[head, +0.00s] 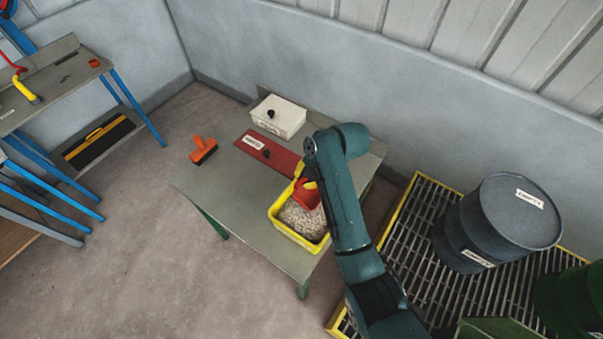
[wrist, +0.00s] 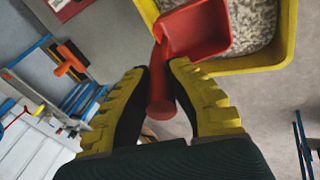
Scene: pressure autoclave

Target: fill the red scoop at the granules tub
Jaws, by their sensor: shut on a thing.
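The red scoop (head: 306,194) is at the yellow granules tub (head: 274,213), over its back part. In the wrist view the scoop's square bowl (wrist: 195,30) overlaps the tub's near-left corner and looks empty inside. My gripper (wrist: 168,70) has its yellow-and-black fingers shut on the scoop's handle (wrist: 160,107), whose end sticks out between them. The tub (wrist: 262,64) holds pale granules (wrist: 253,22). Whether the bowl touches the granules I cannot tell. My gripper is partly hidden by my arm in the head view (head: 307,184).
An orange brush (head: 203,149) lies at the table's left edge. The table's front left is clear.

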